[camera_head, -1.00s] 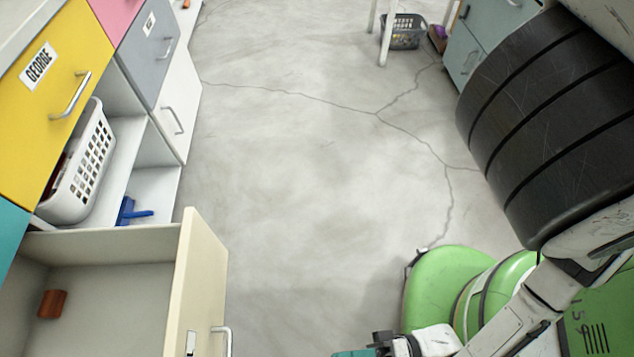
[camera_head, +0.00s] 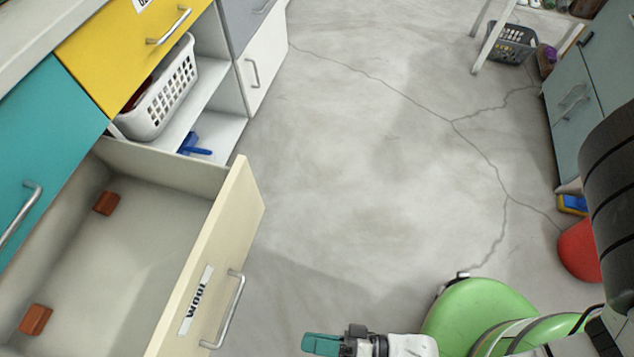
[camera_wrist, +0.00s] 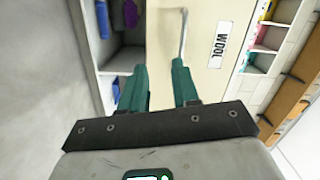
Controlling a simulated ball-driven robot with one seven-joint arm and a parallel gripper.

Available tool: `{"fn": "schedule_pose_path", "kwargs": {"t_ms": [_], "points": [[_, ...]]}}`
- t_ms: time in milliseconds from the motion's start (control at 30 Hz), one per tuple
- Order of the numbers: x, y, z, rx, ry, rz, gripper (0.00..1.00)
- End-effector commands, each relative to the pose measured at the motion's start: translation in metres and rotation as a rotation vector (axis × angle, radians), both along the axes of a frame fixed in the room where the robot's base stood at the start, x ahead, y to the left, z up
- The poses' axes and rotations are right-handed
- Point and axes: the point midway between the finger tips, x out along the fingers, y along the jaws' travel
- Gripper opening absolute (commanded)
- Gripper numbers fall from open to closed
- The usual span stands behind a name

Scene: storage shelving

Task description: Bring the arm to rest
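My gripper (camera_head: 322,345) is low in the head view, to the right of the open drawer, with its teal fingers showing only in part. In the wrist view my gripper (camera_wrist: 160,82) shows two teal fingers standing apart with a gap between them and nothing held. Beyond them is the cream drawer front with a label reading WOOL (camera_wrist: 219,45) and a metal handle (camera_wrist: 183,30). In the head view the cream drawer (camera_head: 225,250) stands pulled out, with its handle (camera_head: 232,312) facing my gripper. Two reddish-brown blocks (camera_head: 106,203) lie inside it.
A white basket (camera_head: 160,105) and a blue item (camera_head: 197,149) sit in the open shelf at the left. A grey basket (camera_head: 511,44) stands far back. A red round object (camera_head: 580,250) is by the grey cabinet (camera_head: 590,85) at the right. The middle floor is clear.

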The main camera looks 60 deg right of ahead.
Motion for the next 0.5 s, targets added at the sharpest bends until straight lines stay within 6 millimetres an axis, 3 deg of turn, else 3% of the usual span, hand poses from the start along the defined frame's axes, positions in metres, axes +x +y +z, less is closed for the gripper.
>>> {"fn": "schedule_pose_path", "kwargs": {"t_ms": [267,500], "points": [[0.07,0.0,-0.014,-0.318,0.119,0.097,0.31],[0.113,-0.03,-0.021,-0.629,0.266,0.203,0.31]]}}
